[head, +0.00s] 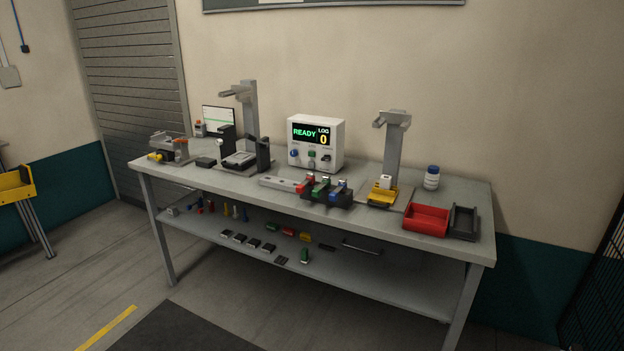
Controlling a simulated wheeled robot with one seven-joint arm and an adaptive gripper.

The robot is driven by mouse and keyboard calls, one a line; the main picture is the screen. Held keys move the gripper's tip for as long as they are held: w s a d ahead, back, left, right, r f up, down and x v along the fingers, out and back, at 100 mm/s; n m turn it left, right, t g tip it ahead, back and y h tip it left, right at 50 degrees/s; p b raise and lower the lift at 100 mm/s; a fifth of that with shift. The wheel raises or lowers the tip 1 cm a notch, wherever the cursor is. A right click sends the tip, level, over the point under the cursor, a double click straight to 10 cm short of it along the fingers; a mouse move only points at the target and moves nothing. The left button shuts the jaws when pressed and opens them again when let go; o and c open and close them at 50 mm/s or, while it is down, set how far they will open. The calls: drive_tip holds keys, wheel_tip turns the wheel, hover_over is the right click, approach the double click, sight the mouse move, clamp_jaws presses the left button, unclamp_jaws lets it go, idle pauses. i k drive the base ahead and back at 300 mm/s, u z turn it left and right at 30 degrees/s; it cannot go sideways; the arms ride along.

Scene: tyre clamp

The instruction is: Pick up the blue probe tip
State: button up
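A dark holder (313,198) stands near the front edge of the bench top, right of the middle. It carries a red, a green and a blue piece in a row. The blue piece (339,187) is at its right end and looks like the blue probe tip, but it is too small to be sure. Small blue pieces also stand on the lower shelf, one of them at its left (201,205). My gripper is not in view.
The grey bench top (375,212) also bears a display box (316,143), a yellow fixture (382,194), a white bottle (432,178), a red bin (426,219) and a dark bin (464,222). The lower shelf (345,272) holds several small parts. The floor in front is clear.

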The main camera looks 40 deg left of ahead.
sight(342, 186)
drive_tip(key=u, duration=0.95)
drive_tip(key=i, duration=0.9)
drive_tip(key=u, duration=0.7)
